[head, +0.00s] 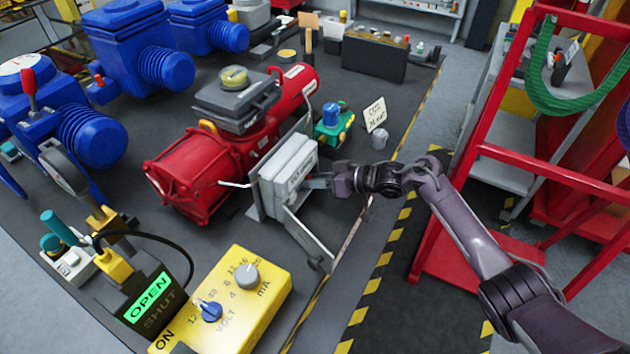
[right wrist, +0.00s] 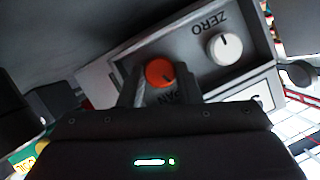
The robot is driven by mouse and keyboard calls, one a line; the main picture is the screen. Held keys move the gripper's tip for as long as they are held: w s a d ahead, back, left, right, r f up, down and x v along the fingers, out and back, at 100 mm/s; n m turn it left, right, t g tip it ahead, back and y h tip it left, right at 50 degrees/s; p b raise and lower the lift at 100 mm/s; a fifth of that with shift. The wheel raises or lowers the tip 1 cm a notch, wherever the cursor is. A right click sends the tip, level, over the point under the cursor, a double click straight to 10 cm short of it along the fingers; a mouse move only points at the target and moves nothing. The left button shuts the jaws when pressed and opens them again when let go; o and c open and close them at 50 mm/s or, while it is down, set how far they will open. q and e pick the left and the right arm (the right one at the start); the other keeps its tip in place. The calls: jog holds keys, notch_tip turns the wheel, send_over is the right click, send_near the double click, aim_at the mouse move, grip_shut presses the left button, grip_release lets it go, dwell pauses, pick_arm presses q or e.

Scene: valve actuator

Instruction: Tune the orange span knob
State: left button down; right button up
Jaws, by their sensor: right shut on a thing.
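The orange span knob (right wrist: 160,73) shows in the right wrist view on a grey panel, with part of its "SPAN" label hidden by my gripper. A white knob labelled ZERO (right wrist: 223,48) sits beside it on the same panel. My right gripper (right wrist: 158,88) is shut on the orange knob, a finger on either side of it. In the head view my right gripper (head: 328,182) is at the right side of the grey positioner box (head: 287,172) on the red actuator (head: 205,170); the knobs are hidden there. My left gripper is not in view.
A yellow box with VOLT and mA dials (head: 255,305) and an OPEN/SHUT display (head: 150,300) stand in front. Blue actuators (head: 130,50) stand at the back left. A small green pump (head: 333,128) is behind the box.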

dwell(0.3)
jog(key=o, duration=0.7)
jog(key=b+v, duration=0.1)
jog(key=v, duration=0.6)
jog(key=shift+s+d+r, duration=0.1)
jog(key=shift+d, duration=0.25)
jog(key=shift+d, duration=0.1)
